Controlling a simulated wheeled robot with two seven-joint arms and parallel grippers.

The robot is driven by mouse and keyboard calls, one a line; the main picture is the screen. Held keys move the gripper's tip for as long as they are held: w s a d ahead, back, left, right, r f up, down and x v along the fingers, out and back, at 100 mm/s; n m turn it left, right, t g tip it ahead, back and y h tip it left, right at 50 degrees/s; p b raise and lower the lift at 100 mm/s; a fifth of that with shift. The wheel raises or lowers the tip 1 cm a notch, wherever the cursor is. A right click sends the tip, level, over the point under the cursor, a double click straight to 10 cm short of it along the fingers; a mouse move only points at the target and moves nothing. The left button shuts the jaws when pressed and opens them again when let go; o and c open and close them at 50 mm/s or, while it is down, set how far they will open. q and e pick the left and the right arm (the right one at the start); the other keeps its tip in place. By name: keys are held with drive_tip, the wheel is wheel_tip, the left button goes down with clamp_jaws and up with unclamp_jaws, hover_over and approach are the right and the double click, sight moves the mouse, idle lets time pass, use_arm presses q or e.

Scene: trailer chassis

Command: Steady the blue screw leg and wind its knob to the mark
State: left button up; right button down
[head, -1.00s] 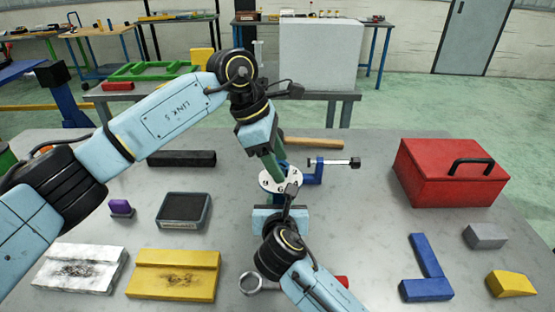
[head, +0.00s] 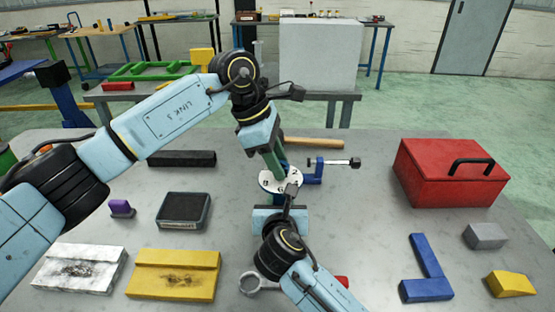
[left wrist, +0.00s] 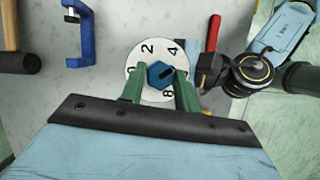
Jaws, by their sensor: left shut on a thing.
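In the left wrist view a blue hexagonal knob (left wrist: 160,75) with a dark slot sits on a round white dial (left wrist: 134,66). The numerals 2, 4 and 8 show. The dial also shows in the head view (head: 266,182). My left gripper (left wrist: 159,82), with green fingers, is shut on the knob from above; it also shows in the head view (head: 278,166). The leg below the dial is mostly hidden. My right gripper (head: 281,214) is low on the near side of the dial, with its fingers hidden, so its grip cannot be told.
A blue clamp (head: 314,171) stands close right of the dial, with a wooden handle (head: 315,143) behind. A red toolbox (head: 440,175) and blue angle piece (head: 428,270) are to the right. A dark-topped tray (head: 183,210) and yellow block (head: 172,275) are to the left.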

use_arm(q)
drive_tip(key=m+g, duration=0.1)
drive_tip(key=m, duration=0.4)
drive_tip(key=shift+w+d+g+y, duration=0.1)
drive_tip(key=shift+g+y, duration=0.3)
drive_tip(key=shift+f+m+g, duration=0.1)
drive_tip(key=shift+m+g, duration=0.3)
drive_tip(key=shift+m, duration=0.8)
drive_tip(key=shift+f+y, duration=0.1)
drive_tip(key=shift+y, duration=0.2)
drive_tip(key=o, duration=1)
drive_tip(key=shift+r, duration=0.2)
drive_tip(key=v, duration=1.2)
drive_tip(key=shift+f, duration=0.1)
